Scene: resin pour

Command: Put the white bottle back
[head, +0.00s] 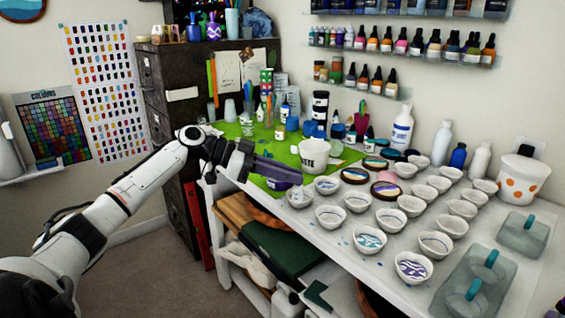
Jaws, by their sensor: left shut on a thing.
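My left gripper (282,172) reaches in from the left over the front edge of the table, near the green mat. A tall white bottle (402,130) with blue lettering stands upright at the back of the table, against the wall. Two plainer white bottles, one (441,143) left of a blue bottle and one (479,161) right of it, stand farther right. Which is the task's bottle I cannot tell. My right gripper is not in view.
A white cup with dark lettering (315,152) stands just beyond my left gripper on the green mat (262,150). Several small white bowls (369,240) fill the table's middle. An orange-dotted pot (523,180) stands at right. Wall shelves (405,53) hold dropper bottles.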

